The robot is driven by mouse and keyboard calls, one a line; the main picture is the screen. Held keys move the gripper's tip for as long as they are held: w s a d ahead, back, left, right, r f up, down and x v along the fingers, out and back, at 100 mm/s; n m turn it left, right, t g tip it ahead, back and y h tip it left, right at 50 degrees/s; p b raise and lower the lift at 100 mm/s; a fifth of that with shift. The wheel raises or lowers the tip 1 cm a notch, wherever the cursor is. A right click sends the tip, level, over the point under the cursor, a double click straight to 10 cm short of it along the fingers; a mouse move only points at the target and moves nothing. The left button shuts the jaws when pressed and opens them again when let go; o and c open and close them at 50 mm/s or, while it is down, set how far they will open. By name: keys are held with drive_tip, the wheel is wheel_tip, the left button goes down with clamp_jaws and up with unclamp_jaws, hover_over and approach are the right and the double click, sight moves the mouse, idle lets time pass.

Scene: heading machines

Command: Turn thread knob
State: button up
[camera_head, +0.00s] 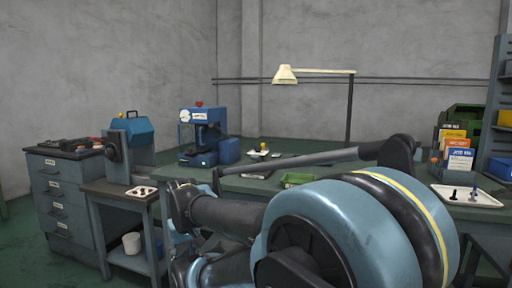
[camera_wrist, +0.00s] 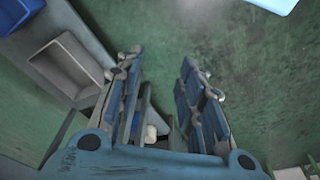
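No part can be made out for certain as the thread knob. In the head view, a grey-blue machine with a blue hood (camera_head: 139,130) stands on a small bench at the left, with a dark round part (camera_head: 111,151) on its side. A blue machine (camera_head: 214,150) with a white dial and a red top piece stands on the long bench. In the wrist view my gripper (camera_wrist: 163,68) is open, its two fingers apart with green floor between them. It touches nothing that I can see. My arm fills the lower middle of the head view and my gripper cannot be made out there.
A drawer cabinet (camera_head: 60,185) stands at the far left. The long green bench (camera_head: 330,182) carries a lamp (camera_head: 286,75), a green tray (camera_head: 297,179) and a white tray (camera_head: 480,200). In the wrist view, a pale open box (camera_wrist: 72,65) lies left of the fingers.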

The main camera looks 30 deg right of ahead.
drive_tip(key=shift+o, duration=0.8)
wheel_tip(320, 180, up, 2)
drive_tip(key=shift+d+r, duration=0.15)
drive_tip(key=shift+r, duration=0.05)
drive_tip(key=w+d+r, duration=0.5)
drive_tip(key=w+r, duration=0.4)
drive_tip(key=r, duration=0.4)
wheel_tip(320, 180, up, 28)
drive_tip(key=f+m+t, duration=0.1)
drive_tip(key=t, duration=0.1)
hover_over(258, 147)
drive_tip(key=s, duration=0.6)
drive_tip(key=x, duration=1.6)
drive_tip(key=shift+w+d+f, duration=0.15)
drive_tip(key=shift+w+d, duration=0.2)
drive_tip(key=shift+w, duration=0.2)
drive_tip(key=c, duration=1)
